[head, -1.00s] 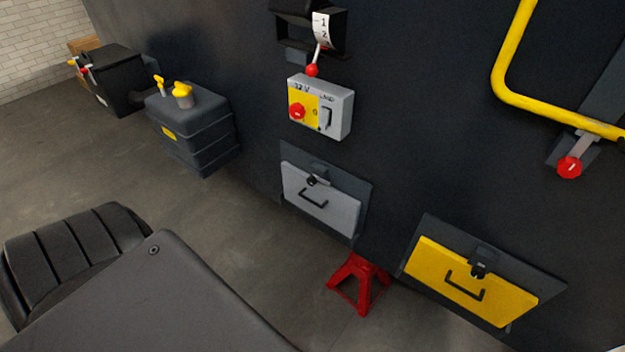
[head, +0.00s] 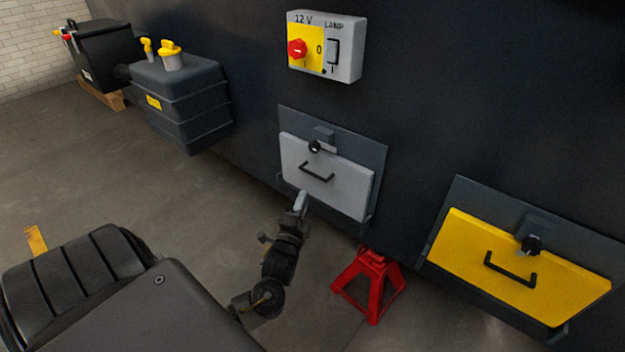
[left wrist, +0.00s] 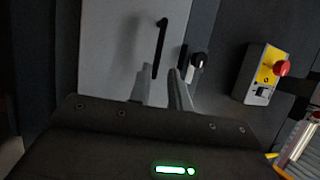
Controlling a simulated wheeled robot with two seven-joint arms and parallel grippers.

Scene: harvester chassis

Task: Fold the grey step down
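The grey step (head: 345,190) is a light grey panel standing folded up against its dark backing plate on the chassis wall. It has a black bar handle (head: 317,171) and a black latch knob (head: 315,147) at its top edge. My left gripper (head: 301,201) is low in front of the step, below the handle, with its fingers pointing up toward the panel. In the left wrist view the fingers (left wrist: 160,82) are a little apart with nothing between them. The step (left wrist: 105,45), handle (left wrist: 160,48) and knob (left wrist: 201,61) show beyond them. My right gripper is not in view.
A yellow step (head: 510,265) with its own handle and knob is on the right. A red jack stand (head: 370,285) stands below the grey step. A switch box (head: 345,60) is above it, and a dark tank (head: 180,100) is left along the wall.

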